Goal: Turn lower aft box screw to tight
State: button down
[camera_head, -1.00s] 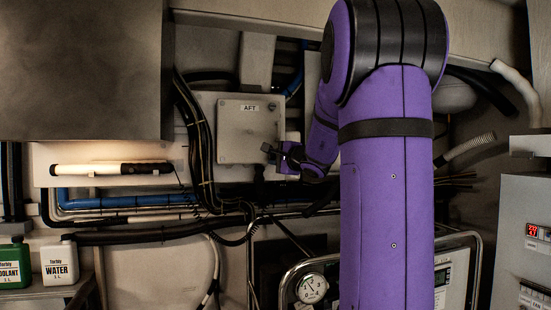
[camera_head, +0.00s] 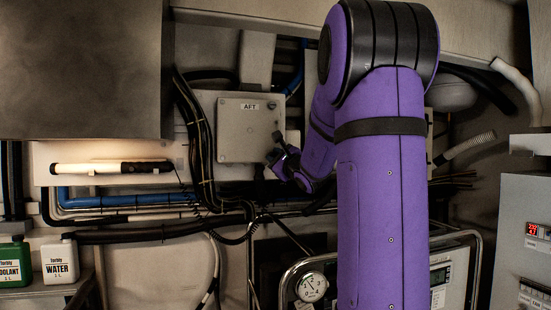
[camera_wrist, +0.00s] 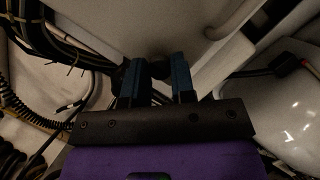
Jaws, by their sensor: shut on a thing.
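The aft box (camera_head: 236,135) is a pale, closed box on the back wall with an AFT label (camera_head: 250,107) near its top. My gripper (camera_head: 274,146) is at the box's lower right corner, tilted, with its dark fingers against or just in front of the lid. In the wrist view, the two blue-faced fingers of my gripper (camera_wrist: 157,75) reach to the pale box surface (camera_wrist: 150,28), with a small gap between them. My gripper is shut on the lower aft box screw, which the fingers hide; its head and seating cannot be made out.
Black cables (camera_head: 197,140) run down close to the box's left side. Blue and metal pipes (camera_head: 120,201) pass below. A lit lamp bar (camera_head: 110,168) hangs at left. A pressure gauge (camera_head: 311,287) and metal tube frame stand below.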

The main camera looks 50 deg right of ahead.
jog(key=shift+f, duration=0.1)
dwell(0.4)
jog(key=c, duration=1)
grip_release()
jog(key=shift+o, duration=0.2)
jog(key=v, duration=1)
jog(key=shift+s+a+f, duration=0.15)
jog(key=shift+s, duration=0.2)
